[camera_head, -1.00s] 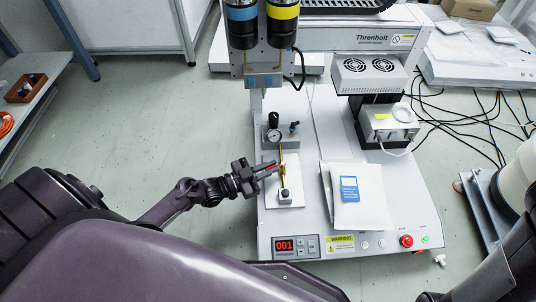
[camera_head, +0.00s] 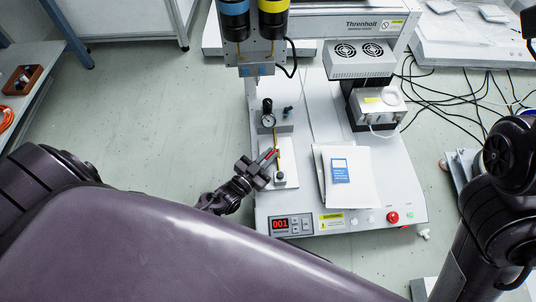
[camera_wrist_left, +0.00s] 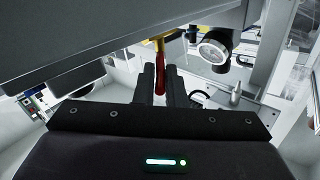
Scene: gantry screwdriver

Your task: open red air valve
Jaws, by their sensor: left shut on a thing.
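The red air valve's handle (camera_head: 268,154) shows as a short red bar beside the upright brass pipe on the machine's left side. It also shows in the left wrist view (camera_wrist_left: 160,82), between the dark fingers and below the brass fitting (camera_wrist_left: 160,48). My left gripper (camera_head: 266,159) comes from the lower left and is shut on the red handle. The fingers hide part of the handle. The round pressure gauge (camera_head: 268,120) stands just behind the valve. My right arm (camera_head: 505,170) shows at the right edge; its gripper is not clearly in view.
Blue and yellow-banded screwdriver units (camera_head: 253,20) hang above and behind the valve. A white booklet (camera_head: 360,182) lies on the machine bed to the right. The control panel (camera_head: 293,225) reads 001 at the front. A red button (camera_head: 392,217) is at front right.

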